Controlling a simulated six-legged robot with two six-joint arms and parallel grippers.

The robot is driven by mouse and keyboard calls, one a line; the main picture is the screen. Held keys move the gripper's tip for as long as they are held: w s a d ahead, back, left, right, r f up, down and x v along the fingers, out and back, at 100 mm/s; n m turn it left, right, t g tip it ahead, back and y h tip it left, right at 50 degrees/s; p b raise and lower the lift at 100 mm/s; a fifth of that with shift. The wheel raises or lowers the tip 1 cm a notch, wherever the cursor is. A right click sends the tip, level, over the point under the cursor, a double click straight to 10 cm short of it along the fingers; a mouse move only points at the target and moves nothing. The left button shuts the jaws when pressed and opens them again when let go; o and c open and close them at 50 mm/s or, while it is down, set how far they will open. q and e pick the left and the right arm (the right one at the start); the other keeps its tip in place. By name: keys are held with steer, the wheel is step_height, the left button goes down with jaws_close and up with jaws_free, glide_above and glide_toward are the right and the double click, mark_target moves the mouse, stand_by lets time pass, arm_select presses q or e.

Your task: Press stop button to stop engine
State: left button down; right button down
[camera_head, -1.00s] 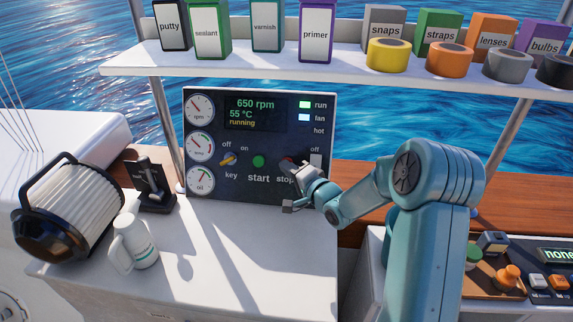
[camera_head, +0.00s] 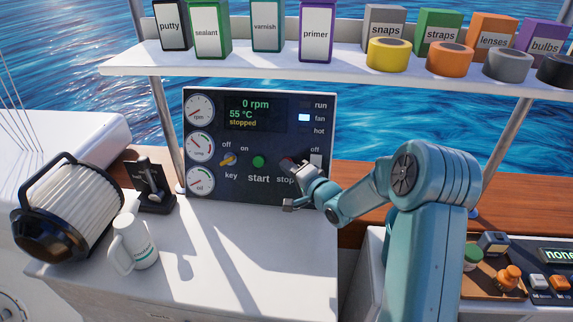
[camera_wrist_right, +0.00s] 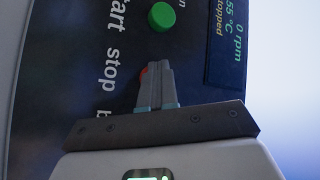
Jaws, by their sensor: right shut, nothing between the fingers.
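The dark engine panel (camera_head: 215,188) stands upright at the back of the white counter. Its display (camera_head: 256,113) reads 0 rpm, 55 °C, stopped. The red stop button (camera_wrist_right: 145,71) is mostly hidden behind my right gripper (camera_wrist_right: 158,66) in the right wrist view; only a red edge shows. My right gripper is shut and empty, its tips at the stop button. I cannot tell whether they touch it. The green start button (camera_head: 259,162) is left of it, and the key switch (camera_head: 229,160) is further left. My left gripper is not in view.
A shelf (camera_head: 130,62) with labelled boxes and tape rolls runs above the panel. A mug (camera_head: 135,245), a pleated filter (camera_head: 70,212) and a black holder (camera_head: 153,190) stand on the left. The counter's middle is clear. A tray (camera_head: 482,284) with parts is at right.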

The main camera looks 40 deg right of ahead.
steer(key=shift+s+a+r, duration=0.5)
steer(key=shift+s+a, duration=0.2)
steer(key=shift+a, duration=0.15)
steer(key=s+a+r, duration=0.2)
steer(key=s+a, duration=0.1)
steer(key=shift+a, duration=0.25)
steer(key=shift+w, duration=0.1)
stand_by(0.7)
